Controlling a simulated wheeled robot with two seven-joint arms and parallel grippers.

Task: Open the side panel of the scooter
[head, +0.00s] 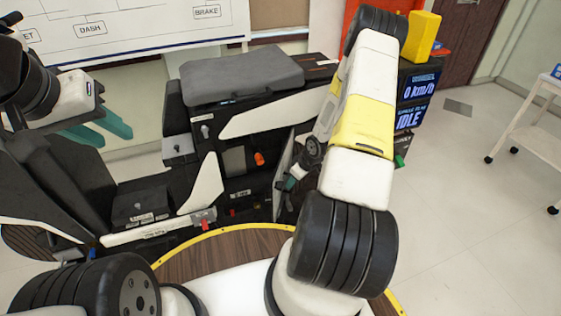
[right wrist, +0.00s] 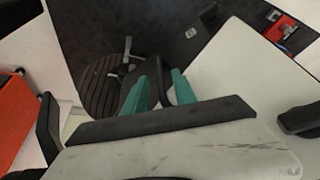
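The scooter rig (head: 265,115) stands in the middle of the head view with a grey seat on top. Its side shows an open compartment (head: 238,160) with dark parts and an orange knob. A thin pale panel (head: 284,165), seen nearly edge-on, stands out from the body at the compartment's right edge. My right gripper (head: 291,183) is low beside this panel, partly hidden by my arm. In the right wrist view its teal fingers (right wrist: 160,88) are apart, with a dark surface behind the gap; contact with the panel is unclear. My left gripper (head: 102,130) is open and empty, left of the scooter.
A display reading 0 km/h and IDLE (head: 416,102) and a yellow block (head: 423,35) are behind my right arm. A white cart (head: 535,120) stands at the far right. A whiteboard (head: 130,28) is at the back left.

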